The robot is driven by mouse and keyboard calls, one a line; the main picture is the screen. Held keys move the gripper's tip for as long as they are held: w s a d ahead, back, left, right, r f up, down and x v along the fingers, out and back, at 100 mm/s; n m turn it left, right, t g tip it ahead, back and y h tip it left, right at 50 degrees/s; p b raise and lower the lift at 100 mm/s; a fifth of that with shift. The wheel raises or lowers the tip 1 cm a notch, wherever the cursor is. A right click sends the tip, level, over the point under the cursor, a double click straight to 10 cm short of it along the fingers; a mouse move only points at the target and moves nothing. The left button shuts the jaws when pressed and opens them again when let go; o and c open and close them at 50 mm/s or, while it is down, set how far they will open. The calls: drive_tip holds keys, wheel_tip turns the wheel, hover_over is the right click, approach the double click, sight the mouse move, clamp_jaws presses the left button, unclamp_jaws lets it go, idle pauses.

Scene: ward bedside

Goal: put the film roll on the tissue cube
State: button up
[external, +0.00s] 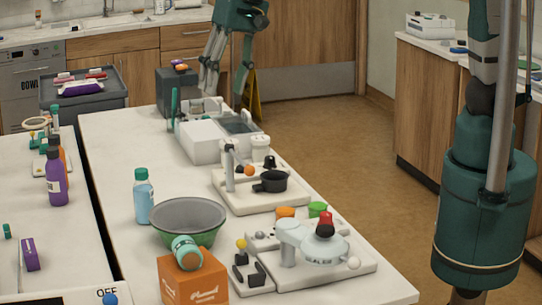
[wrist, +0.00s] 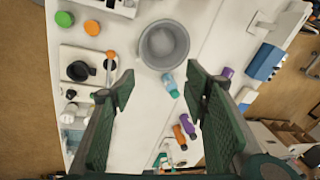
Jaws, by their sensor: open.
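The film roll, which I take to be the teal and cream cylinder (external: 186,252), lies on its side in the front of the external view. It appears to rest on top of the orange printed box (external: 193,287), which I take to be the tissue cube, near its back edge. The box's lower part is cut off by the frame. My gripper (external: 224,92) is far from both, above the table's far end. In the wrist view my gripper (wrist: 162,90) has its fingers wide apart with nothing between them. I cannot make out roll or box there.
A grey-green bowl (external: 189,215) stands right behind the box, with a blue bottle (external: 143,196) behind it. Boards with a black pan (external: 271,182) and a white scale-like device (external: 315,245) stand to the right. White boxes (external: 200,142) stand below my gripper.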

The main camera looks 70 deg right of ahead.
drive_tip(key=s+d+r+n+t, duration=0.1)
drive_tip(key=s+d, duration=0.2)
drive_tip(key=d, duration=0.7)
drive_tip(key=s+d+r+n+t, duration=0.15)
drive_tip(key=s+d, duration=0.25)
drive_tip(key=d, duration=0.7)
drive_tip(key=s+d+n+t, duration=0.1)
drive_tip(key=s+d+n, duration=0.15)
drive_tip(key=d, duration=0.75)
drive_tip(key=s+d+f, duration=0.1)
drive_tip(key=s+d, duration=0.2)
drive_tip(key=d, duration=0.1)
drive_tip(key=s+d+f+t+h, duration=0.1)
drive_tip(key=s+d+f, duration=0.1)
drive_tip(key=s+d, duration=0.2)
drive_tip(key=shift+s+d+f+n, duration=0.2)
drive_tip(key=shift+f+n, duration=0.05)
drive_tip(key=shift+n, duration=0.15)
drive_tip(key=shift+t, duration=0.25)
wheel_tip(320, 180, down, 10)
drive_tip(key=b, duration=1)
drive_tip(key=shift+f+b, duration=0.25)
drive_tip(key=shift+b, duration=0.05)
drive_tip(key=shift+o, duration=0.3)
drive_tip(key=o, duration=0.5)
drive_tip(key=shift+c, duration=0.2)
